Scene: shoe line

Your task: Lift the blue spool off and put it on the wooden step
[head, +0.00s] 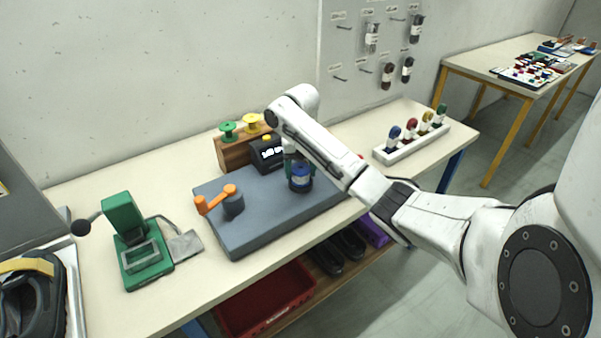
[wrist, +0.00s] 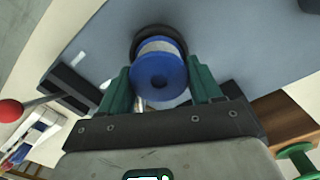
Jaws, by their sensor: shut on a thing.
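The blue spool (head: 300,171) is over a dark round holder (head: 300,186) on the grey-blue base. In the wrist view the blue spool (wrist: 158,76) sits between the two green fingers of my gripper (wrist: 161,88), with a black ring (wrist: 160,34) behind it. My gripper (head: 291,157) is shut on the spool. I cannot tell whether the spool is clear of the holder.
A black box with a display (head: 268,152) stands between step and holder. An orange-handled crank (head: 216,199) is on the base's left. A green press (head: 140,245) stands further left.

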